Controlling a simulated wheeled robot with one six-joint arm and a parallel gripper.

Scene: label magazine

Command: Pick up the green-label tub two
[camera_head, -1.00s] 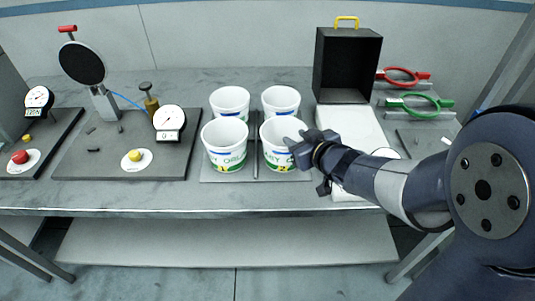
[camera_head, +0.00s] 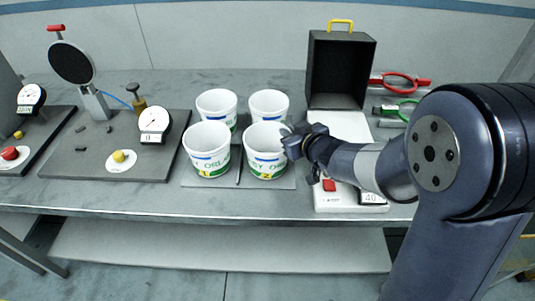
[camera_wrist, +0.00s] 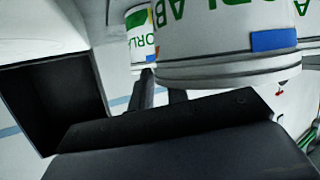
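Four white tubs stand in two rows on a grey divided tray (camera_head: 237,178). The front right tub (camera_head: 266,152) and front left tub (camera_head: 208,150) carry green lettering, blue and green patches and a yellow mark. My gripper (camera_head: 289,143) is at the upper right side of the front right tub; contact cannot be told. In the wrist view a large tub (camera_wrist: 215,40) sits just beyond my dark fingers (camera_wrist: 160,94), which show a gap between them. Another tub (camera_wrist: 138,35) is farther off at left.
A black open-fronted box (camera_head: 338,70) with a yellow handle stands behind right. A white scale (camera_head: 340,195) lies under my arm. Red (camera_head: 398,82) and green (camera_head: 395,108) ring-shaped tools lie at right.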

